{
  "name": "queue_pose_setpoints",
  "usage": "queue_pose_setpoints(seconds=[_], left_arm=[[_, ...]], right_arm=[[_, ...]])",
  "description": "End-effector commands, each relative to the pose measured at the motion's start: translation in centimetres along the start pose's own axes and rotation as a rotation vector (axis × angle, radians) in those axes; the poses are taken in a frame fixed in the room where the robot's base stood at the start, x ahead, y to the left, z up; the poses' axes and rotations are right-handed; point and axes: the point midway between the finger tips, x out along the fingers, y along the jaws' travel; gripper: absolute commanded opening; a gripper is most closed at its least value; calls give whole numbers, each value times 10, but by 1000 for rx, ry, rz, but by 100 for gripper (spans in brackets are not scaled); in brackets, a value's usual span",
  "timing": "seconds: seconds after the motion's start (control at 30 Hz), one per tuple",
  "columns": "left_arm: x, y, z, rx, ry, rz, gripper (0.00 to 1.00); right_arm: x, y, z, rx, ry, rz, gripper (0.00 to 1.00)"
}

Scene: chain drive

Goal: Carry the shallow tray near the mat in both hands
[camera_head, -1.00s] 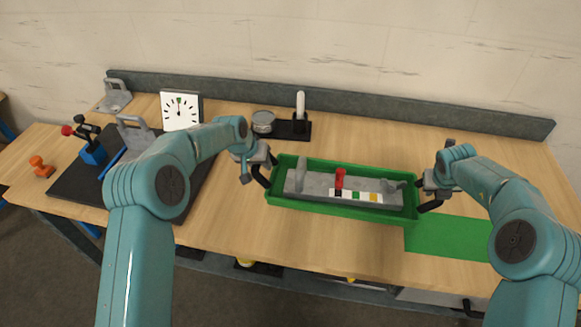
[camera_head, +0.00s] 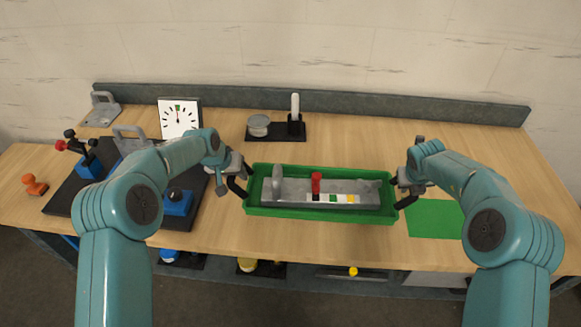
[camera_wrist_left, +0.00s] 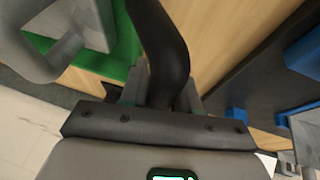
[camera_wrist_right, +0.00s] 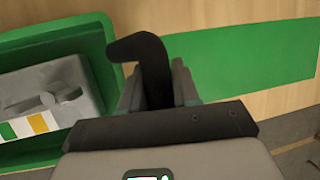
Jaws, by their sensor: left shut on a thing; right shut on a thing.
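The shallow green tray (camera_head: 320,213) lies across the middle of the head view, long side facing me. It holds a grey fixture (camera_head: 290,190) with a red peg (camera_head: 316,183) and a strip of coloured squares. My left gripper (camera_head: 236,184) is shut on the black handle at the tray's left end; that handle shows in the left wrist view (camera_wrist_left: 165,45). My right gripper (camera_head: 408,190) is shut on the right handle, seen in the right wrist view (camera_wrist_right: 148,60). The flat green mat (camera_head: 436,222) is just right of the tray. I cannot tell how high the tray is.
A dark board (camera_head: 62,200) with blue-based parts (camera_head: 177,203) lies to the left. A dial (camera_head: 179,118) and a black stand with a white-handled part (camera_head: 295,110) are behind. A low grey ledge (camera_head: 400,103) bounds the back. Bare table lies in front of the tray.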

Motion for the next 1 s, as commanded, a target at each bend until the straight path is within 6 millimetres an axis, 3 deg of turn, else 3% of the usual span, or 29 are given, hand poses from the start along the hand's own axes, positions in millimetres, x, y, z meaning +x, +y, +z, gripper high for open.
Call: queue_pose_setpoints(seconds=[0.57, 1.0], left_arm=[[0, 2, -3, -1, 7, 0, 0], [17, -4, 5, -1, 7, 0, 0]], right_arm=[[0, -3, 3, -1, -5, -2, 0], [18, 3, -6, 0, -5, -1, 0]])
